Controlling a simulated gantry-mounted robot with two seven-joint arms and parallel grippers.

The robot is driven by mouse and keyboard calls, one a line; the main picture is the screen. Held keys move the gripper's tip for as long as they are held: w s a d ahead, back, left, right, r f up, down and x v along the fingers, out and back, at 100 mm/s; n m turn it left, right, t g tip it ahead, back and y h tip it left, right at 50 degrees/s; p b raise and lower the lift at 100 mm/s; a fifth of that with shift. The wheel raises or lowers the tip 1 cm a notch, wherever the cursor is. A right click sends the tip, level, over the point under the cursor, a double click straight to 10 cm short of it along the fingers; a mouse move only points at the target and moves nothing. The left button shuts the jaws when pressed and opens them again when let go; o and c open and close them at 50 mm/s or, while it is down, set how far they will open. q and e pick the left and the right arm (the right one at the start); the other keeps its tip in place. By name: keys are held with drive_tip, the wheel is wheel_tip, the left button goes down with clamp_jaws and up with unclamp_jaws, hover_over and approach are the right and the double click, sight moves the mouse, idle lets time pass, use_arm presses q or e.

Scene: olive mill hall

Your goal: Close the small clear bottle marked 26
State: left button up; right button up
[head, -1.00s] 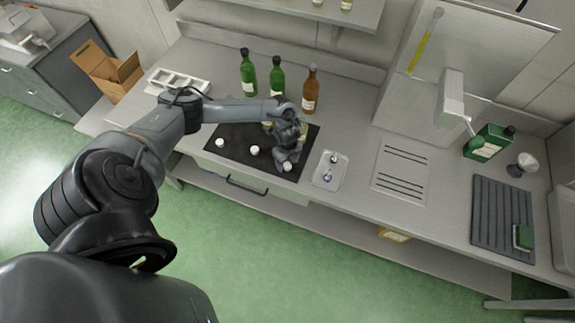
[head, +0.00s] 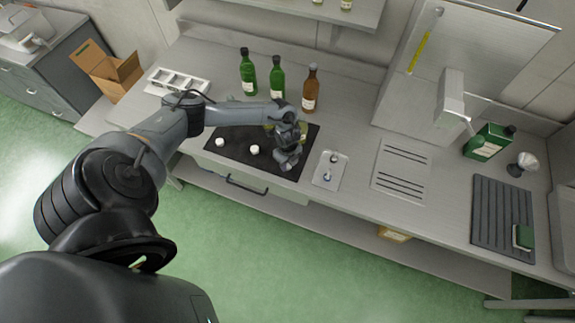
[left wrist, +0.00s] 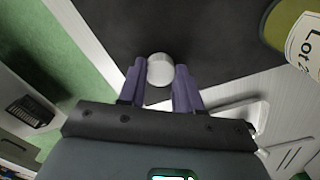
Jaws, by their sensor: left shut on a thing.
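My left gripper (head: 288,165) points down over the front right of the black mat (head: 236,163). In the left wrist view its purple fingers (left wrist: 160,82) are shut on a round white cap (left wrist: 160,69). A yellow-green bottle (left wrist: 283,28) with a white label starting "Lot" stands at the upper right there, apart from the fingers. In the head view the bottle area (head: 303,128) is partly hidden behind my left gripper. I cannot read the number 26 anywhere. Two more white caps, one left (head: 220,142) and one nearer the middle (head: 255,150), lie on the mat. My right gripper is not in view.
Two green bottles (head: 248,73) and a brown bottle (head: 310,90) stand behind the mat. A small tray (head: 341,183) with metal items lies right of it. A white compartment rack (head: 180,82) is at left. A ribbed dark mat (head: 495,215) lies far right.

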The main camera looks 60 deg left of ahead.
sight(288, 165)
use_arm(q)
wheel_tip(288, 165, up, 4)
drive_tip(key=shift+r, duration=0.15)
drive_tip(key=s+d+r, duration=0.2)
drive_tip(key=d+r, duration=0.4)
drive_tip(key=d, duration=0.5)
drive_tip(key=shift+s+d+r, duration=0.2)
drive_tip(key=shift+s+r, duration=0.15)
drive_tip(key=shift+s, duration=0.05)
